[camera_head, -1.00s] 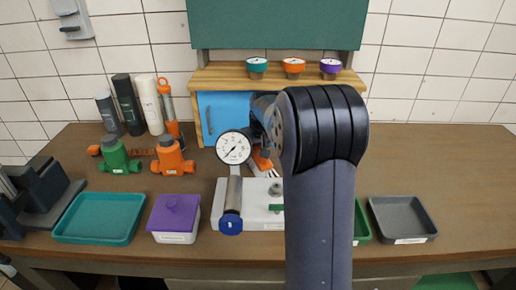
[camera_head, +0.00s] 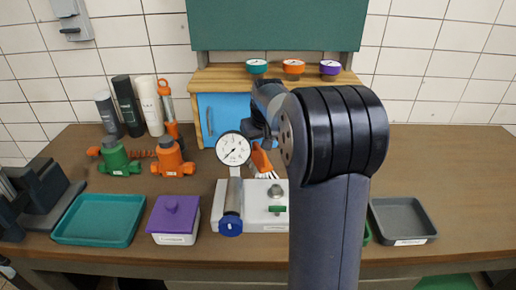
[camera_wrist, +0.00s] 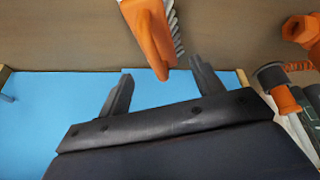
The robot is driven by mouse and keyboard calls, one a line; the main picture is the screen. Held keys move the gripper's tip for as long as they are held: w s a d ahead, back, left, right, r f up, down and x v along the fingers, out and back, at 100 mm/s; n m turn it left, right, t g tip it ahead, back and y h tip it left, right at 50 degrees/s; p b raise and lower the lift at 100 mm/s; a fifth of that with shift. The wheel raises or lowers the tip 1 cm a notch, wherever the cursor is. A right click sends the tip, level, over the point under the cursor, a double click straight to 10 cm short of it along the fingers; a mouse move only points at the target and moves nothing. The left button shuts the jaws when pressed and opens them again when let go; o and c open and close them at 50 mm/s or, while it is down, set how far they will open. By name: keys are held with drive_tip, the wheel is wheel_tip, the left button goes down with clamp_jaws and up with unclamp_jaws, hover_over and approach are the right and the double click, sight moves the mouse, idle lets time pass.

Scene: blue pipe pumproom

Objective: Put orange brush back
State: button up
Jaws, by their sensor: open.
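The orange brush (camera_wrist: 147,32) shows in the wrist view, its pale bristles along its right side and its orange end pointing toward my gripper (camera_wrist: 161,68). My gripper is open. In that picture the brush's near end lies between the two fingertips, with space on both sides; I see no contact. In the head view the brush (camera_head: 261,160) shows behind the white box, below my wrist, and is partly hidden. My gripper's fingers are hard to make out there.
A blue cabinet (camera_head: 223,112) stands under a wooden shelf behind the brush. A pressure gauge (camera_head: 233,149) and white box (camera_head: 255,219) are in front. Orange (camera_head: 171,158) and green (camera_head: 116,158) valves and upright bottles stand left. The right tabletop (camera_head: 445,165) is clear.

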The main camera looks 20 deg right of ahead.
sight(261, 165)
drive_tip(key=v, duration=0.7)
drive_tip(key=shift+r, duration=0.1)
drive_tip(key=shift+c, duration=0.3)
